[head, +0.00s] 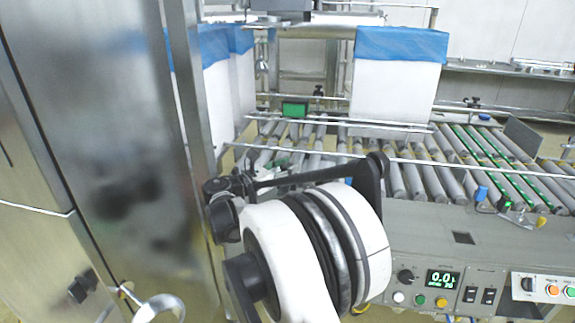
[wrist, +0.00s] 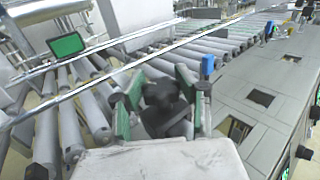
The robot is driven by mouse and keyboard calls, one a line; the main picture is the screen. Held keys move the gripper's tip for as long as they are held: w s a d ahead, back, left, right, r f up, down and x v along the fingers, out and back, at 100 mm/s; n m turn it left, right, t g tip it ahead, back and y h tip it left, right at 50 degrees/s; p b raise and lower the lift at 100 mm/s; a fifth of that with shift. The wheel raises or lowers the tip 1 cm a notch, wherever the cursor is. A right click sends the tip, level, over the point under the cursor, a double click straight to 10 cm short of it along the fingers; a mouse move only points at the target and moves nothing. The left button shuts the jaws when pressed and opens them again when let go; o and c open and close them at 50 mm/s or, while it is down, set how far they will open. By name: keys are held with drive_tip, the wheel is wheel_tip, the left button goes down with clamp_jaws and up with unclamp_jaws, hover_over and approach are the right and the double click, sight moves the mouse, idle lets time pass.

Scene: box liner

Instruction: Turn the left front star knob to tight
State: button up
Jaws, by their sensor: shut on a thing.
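A dark star knob (wrist: 160,92) shows in the middle of the wrist view, blurred and partly covered by the fingers. My gripper (wrist: 156,104) has its green-padded fingers on both sides of the knob and is shut on it. In the head view my own arm fills the lower middle and hides most of the left front corner of the conveyor, so the knob cannot be made out clearly there. The knob's turn angle and tightness cannot be told.
Steel guide rails (head: 340,155) run across the roller conveyor (head: 415,180). A blue-lined white box (head: 392,90) stands at the back. A steel post (head: 190,80) rises at left. A control panel (head: 440,285) sits at front right. A green screen (wrist: 67,46) stands by the far rail.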

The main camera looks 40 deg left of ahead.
sight(282, 168)
drive_tip(key=shift+m+h, duration=0.4)
drive_tip(key=shift+h, duration=0.2)
drive_tip(key=o, duration=1.2)
drive_tip(key=shift+w, duration=0.1)
drive_tip(key=shift+o, duration=0.2)
drive_tip(key=shift+v, duration=3.75)
